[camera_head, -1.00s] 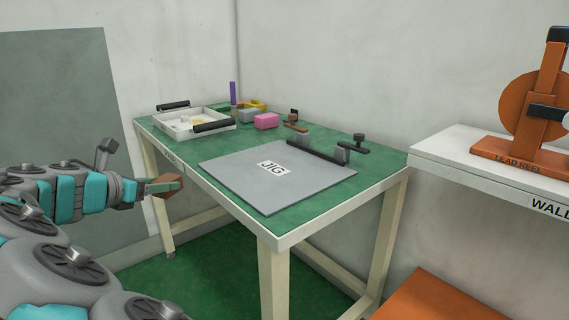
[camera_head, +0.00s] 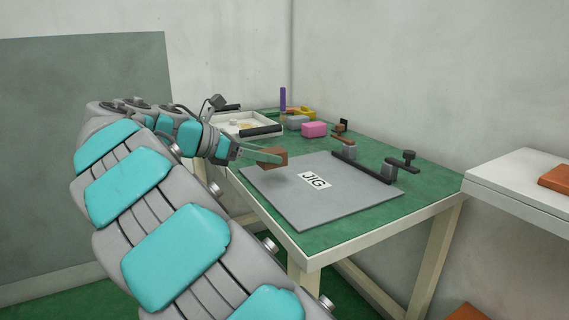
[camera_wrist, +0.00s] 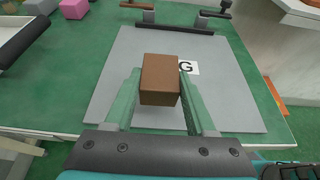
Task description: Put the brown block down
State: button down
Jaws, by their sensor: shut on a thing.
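The block hides part of the JIG label. My gripper is shut on the block.
A white tray (camera_head: 277,123) with black handles stands at the back left of the green table (camera_head: 330,238). A pink block (camera_head: 314,130), a purple post (camera_head: 282,98) and a dark clamp bar (camera_head: 362,168) are behind the plate. A white shelf (camera_head: 510,180) is at right. Most of the plate is clear.

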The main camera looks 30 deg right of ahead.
send_over(280, 173)
jog(key=shift+d+f, duration=0.2)
jog(key=shift+f, duration=0.15)
jog(key=shift+f+b, duration=0.5)
jog(key=shift+f, duration=1.3)
jog(key=shift+c, duration=1.1)
grip_release()
jog(key=shift+w+a+r, duration=0.1)
jog(key=shift+a, duration=0.05)
jog(key=p+v, duration=0.1)
jog(key=v, duration=1)
jog(key=shift+a+r, duration=0.2)
jog(key=shift+a, duration=0.1)
